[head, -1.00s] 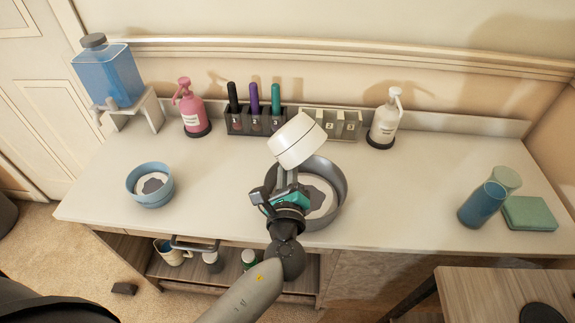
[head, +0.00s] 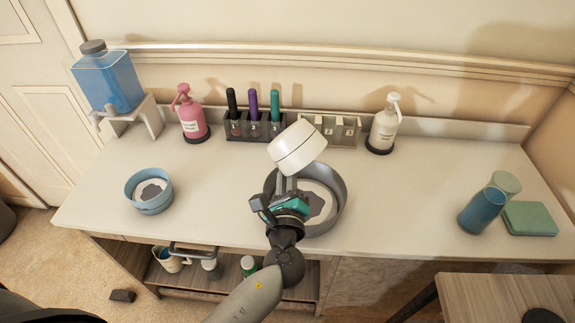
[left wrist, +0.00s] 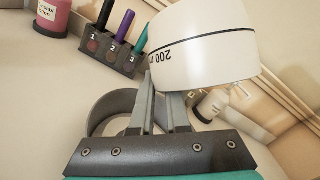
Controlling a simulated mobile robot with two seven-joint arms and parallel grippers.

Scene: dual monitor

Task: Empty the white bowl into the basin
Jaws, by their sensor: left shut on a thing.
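The white bowl (head: 298,147) is held tilted in the air above the grey basin (head: 339,208). My left gripper (head: 287,183) is shut on the bowl's lower side. In the left wrist view the bowl (left wrist: 205,40) shows a dark line and an upside-down "200" mark, above the gripper's fingers (left wrist: 160,105). The basin's rim (left wrist: 105,105) shows behind the fingers. A white area with a grey patch shows inside the basin. The bowl's inside is hidden, so its contents cannot be told. My right gripper is not in view.
A blue bowl (head: 133,192) stands at left. Behind are a pink pump bottle (head: 190,115), a marker rack (head: 254,127) and a white pump bottle (head: 384,125). The counter between basin and cup is clear.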

